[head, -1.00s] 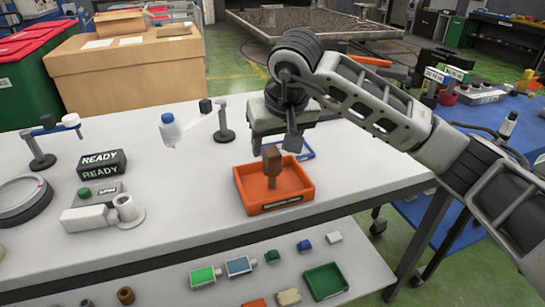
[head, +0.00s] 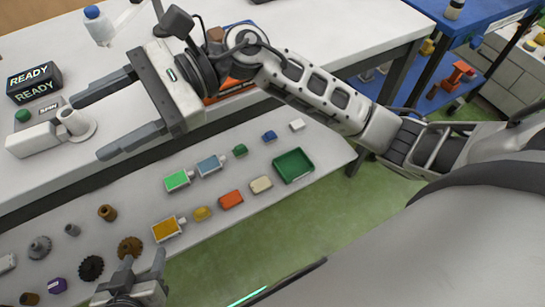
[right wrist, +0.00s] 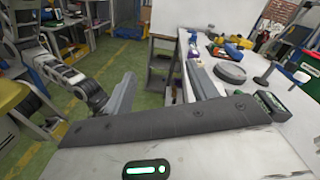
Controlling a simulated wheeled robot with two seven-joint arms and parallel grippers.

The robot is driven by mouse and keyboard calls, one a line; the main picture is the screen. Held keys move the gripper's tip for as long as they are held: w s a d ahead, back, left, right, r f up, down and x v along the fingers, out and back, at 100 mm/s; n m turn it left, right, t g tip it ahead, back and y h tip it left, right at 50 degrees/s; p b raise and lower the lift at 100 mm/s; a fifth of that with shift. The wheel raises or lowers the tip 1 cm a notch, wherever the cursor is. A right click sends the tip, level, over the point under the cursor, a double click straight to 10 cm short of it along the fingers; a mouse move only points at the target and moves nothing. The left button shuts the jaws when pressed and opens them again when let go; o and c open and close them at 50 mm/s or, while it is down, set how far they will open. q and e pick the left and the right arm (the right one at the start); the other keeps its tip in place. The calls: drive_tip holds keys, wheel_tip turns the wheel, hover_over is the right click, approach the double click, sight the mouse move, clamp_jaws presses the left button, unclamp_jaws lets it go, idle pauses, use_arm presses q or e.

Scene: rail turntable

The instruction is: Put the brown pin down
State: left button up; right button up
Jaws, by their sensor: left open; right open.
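The brown pin (head: 216,36), with a blocky head, shows in the head view just behind my right arm's wrist. It is at the orange tray (head: 233,88) on the white table; its lower part and most of the tray are hidden by my arm. My right gripper (head: 88,126) is open and empty, left of the tray and apart from the pin, over the table's front edge. In the right wrist view its two fingers (right wrist: 160,90) are spread with nothing between them. My left gripper (head: 142,262) is open and empty at the bottom, near the lower shelf's front edge.
The READY box (head: 34,84) and the SPIN button box (head: 40,112) stand at the left of the table. The lower shelf holds a green tray (head: 293,166), a brown gear (head: 130,247), a brown cylinder (head: 107,212) and several coloured parts. A blue cart (head: 480,18) stands at right.

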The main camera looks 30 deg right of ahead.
drive_tip(key=w+d+f+n+t+h, duration=0.35)
drive_tip(key=d+f+n+t, duration=0.2)
drive_tip(key=n+t, duration=0.7)
drive_tip(key=w+d+f+n+t+h, duration=0.2)
drive_tip(key=d+f+n+t+h, duration=0.35)
drive_tip(key=n, duration=1.25)
drive_tip(key=s+d+f+m+g+h, duration=0.2)
drive_tip(key=s+d+f+m, duration=0.1)
drive_tip(key=s+f+m, duration=0.3)
drive_tip(key=s+d+f+m+g+h, duration=0.3)
drive_tip(key=s+f+m, duration=0.3)
drive_tip(key=f+m, duration=0.4)
wheel_tip(320, 180, down, 2)
drive_tip(key=shift+s+d+f, duration=0.25)
drive_tip(key=shift+d, duration=0.5)
